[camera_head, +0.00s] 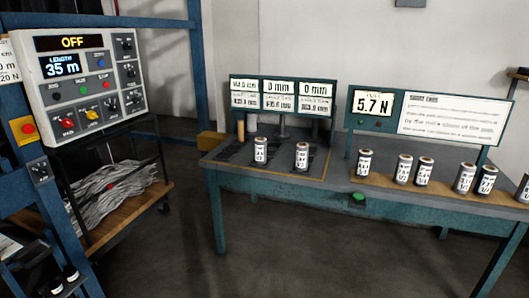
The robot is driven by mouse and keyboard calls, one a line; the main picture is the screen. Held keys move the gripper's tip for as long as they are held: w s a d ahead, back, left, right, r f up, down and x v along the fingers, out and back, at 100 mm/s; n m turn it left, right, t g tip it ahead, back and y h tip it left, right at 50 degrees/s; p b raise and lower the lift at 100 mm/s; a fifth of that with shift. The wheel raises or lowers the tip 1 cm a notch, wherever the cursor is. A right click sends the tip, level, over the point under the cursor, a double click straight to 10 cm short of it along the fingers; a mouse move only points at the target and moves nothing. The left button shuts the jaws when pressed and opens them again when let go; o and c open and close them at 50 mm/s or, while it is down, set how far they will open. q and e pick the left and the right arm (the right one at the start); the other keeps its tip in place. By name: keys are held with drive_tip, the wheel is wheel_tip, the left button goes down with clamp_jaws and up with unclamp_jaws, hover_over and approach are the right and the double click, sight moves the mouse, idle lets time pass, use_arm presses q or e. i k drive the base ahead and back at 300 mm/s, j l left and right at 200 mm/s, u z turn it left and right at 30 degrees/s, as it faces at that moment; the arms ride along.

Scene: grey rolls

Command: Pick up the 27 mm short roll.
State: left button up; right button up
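Several small grey rolls with white labels stand upright on the teal table (270,186). Two stand at the left part, a left one (260,151) and a right one (302,156). More stand along the wooden strip to the right: one roll (364,163), a pair of rolls (404,169) and (424,172), another pair (464,178) and (486,181), and one cut by the right edge (524,190). The label print is too small to read, so I cannot tell which is the 27 mm short roll. Neither of my grippers is in view.
A measuring display (283,96) and a 5.7 N display with a text board (430,113) stand behind the rolls. A green button (358,197) sits on the table front. A control panel (85,72) and a cart (125,210) stand left. Floor before the table is clear.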

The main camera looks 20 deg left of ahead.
sight(260, 143)
drive_tip(key=i+j+z, duration=0.15)
drive_tip(key=i+j, duration=0.45)
drive_tip(key=i+j+z, duration=0.15)
drive_tip(key=i+j, duration=0.5)
drive_tip(key=i+j+z, duration=0.1)
drive_tip(key=i+j, duration=0.45)
drive_tip(key=j, duration=0.25)
